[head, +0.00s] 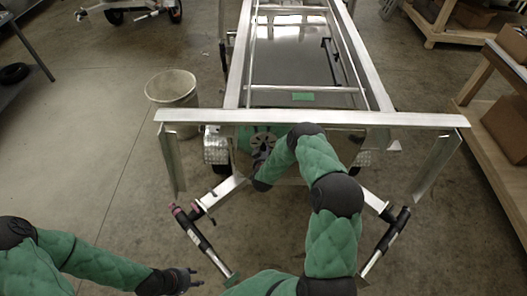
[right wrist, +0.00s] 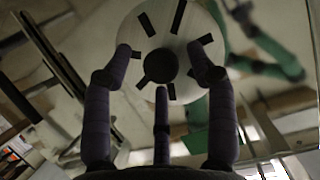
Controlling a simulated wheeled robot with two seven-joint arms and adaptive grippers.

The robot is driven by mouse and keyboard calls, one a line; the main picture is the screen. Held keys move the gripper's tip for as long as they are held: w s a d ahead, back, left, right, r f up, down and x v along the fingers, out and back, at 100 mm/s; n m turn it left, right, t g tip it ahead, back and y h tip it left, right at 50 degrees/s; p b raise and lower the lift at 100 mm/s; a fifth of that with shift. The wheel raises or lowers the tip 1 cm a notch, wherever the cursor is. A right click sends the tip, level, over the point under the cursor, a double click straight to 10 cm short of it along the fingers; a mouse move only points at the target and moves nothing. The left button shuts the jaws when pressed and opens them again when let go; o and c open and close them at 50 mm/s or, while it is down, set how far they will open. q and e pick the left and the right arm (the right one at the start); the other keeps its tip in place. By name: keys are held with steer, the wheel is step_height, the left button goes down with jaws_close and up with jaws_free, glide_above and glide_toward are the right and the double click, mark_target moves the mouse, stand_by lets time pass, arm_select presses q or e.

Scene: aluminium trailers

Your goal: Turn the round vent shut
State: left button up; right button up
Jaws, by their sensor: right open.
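In the right wrist view the vent (right wrist: 205,25) is large, with several dark radial slots around a dark central knob (right wrist: 161,66). My right gripper (right wrist: 160,72) is open, its fingers spread around the knob with a visible gap; I cannot tell if they touch the disc. In the head view my right gripper (head: 262,160) partly covers the vent. My left gripper (head: 196,277) is open and empty at the lower left, away from the vent.
The aluminium trailer frame (head: 310,118) spans the middle, with angled posts at both ends of its crossbar. A pale bucket (head: 172,88) stands left of it. Wooden shelving (head: 490,110) with boxes is at the right. The floor at the left is mostly clear.

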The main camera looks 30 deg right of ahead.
steer(key=shift+w+d+f, duration=0.15)
steer(key=shift+w+d, duration=0.1)
steer(key=shift+w, duration=0.1)
steer(key=c, duration=1.1)
steer(key=shift+f, duration=0.1)
